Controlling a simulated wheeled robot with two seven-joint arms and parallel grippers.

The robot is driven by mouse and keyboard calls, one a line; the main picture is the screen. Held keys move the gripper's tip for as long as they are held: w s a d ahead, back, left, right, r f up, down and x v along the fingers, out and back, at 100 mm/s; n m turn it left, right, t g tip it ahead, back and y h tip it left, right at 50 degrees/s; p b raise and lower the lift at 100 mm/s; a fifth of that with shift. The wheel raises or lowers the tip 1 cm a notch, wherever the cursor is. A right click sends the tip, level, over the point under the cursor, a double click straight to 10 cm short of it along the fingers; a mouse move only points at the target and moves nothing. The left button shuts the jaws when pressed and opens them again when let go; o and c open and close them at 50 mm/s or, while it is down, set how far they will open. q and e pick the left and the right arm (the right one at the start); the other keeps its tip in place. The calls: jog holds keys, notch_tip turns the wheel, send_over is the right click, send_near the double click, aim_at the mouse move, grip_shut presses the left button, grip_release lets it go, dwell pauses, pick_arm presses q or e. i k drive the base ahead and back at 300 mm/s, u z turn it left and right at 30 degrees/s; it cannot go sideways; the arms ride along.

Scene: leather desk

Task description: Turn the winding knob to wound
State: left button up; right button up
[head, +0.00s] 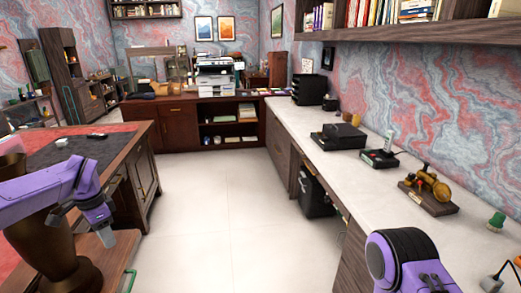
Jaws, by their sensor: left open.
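A brass device with a round part (426,186) stands on a dark wooden base on the white counter at the right. I cannot make out for certain which part is the winding knob, or its setting. My left gripper (88,229) is open and empty at the lower left, far from the brass device, with the open floor between them. My right arm (400,262) shows at the bottom right, in front of the counter; its fingertips are not visible.
The white counter (300,121) also holds a black box (342,134), a small device with a upright stick (380,157) and a green-topped item (496,221). A desk (143,146) stands at the left. The pale floor (205,200) between is clear.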

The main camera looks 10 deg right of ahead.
aim_at(411, 177)
jog(key=i, duration=3.4)
jog(key=z, duration=4)
jog(key=i, duration=0.5)
jog(key=u, duration=0.1)
